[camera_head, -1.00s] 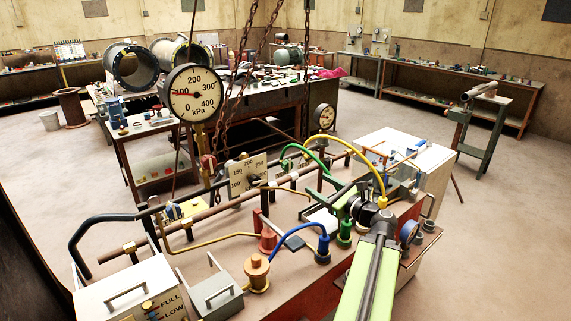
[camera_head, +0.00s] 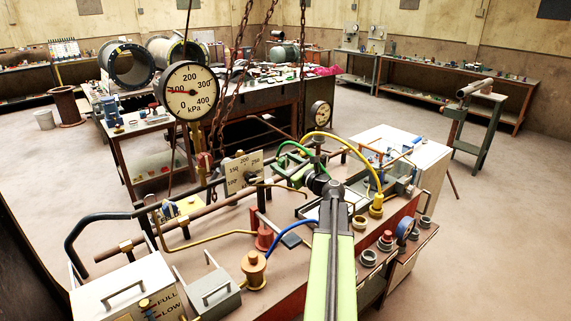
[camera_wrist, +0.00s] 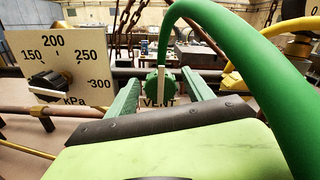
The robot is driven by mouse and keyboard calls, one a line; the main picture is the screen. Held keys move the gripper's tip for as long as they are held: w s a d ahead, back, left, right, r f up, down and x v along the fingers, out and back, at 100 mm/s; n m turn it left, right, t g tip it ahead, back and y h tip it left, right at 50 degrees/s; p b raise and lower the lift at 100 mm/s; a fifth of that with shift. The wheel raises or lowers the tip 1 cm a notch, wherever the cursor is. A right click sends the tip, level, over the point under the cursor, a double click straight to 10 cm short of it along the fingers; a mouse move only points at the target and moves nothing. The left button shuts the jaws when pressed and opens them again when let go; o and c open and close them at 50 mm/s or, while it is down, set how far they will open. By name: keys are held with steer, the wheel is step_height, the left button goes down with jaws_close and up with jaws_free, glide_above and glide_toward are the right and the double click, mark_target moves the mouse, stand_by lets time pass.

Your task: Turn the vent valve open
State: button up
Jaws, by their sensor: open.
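The vent valve is a green knob (camera_wrist: 160,82) with a pale bar on its face, above a plate marked VENT (camera_wrist: 158,102) in the wrist view. My gripper (camera_wrist: 160,84) is open, with one green finger to the left of the knob and one to the right. Whether the fingers reach alongside the knob or stop short of it is unclear.
A green hose (camera_wrist: 238,45) arches close on the right. A square kPa gauge (camera_wrist: 60,62) stands close on the left and also shows in the head view (camera_head: 243,172). A brown pipe (camera_head: 180,227) crosses the bench. A yellow hose (camera_head: 350,142) arches beyond my arm.

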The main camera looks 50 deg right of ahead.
jaws_close()
stand_by(0.4)
steer(key=shift+n, duration=0.3)
steer(key=n, duration=0.3)
steer(key=shift+n, duration=0.3)
steer(key=n, duration=0.4)
steer(key=shift+n, duration=0.3)
steer(key=n, duration=0.4)
steer(key=shift+a+f+n, duration=0.1)
steer(key=shift+n, duration=2.4)
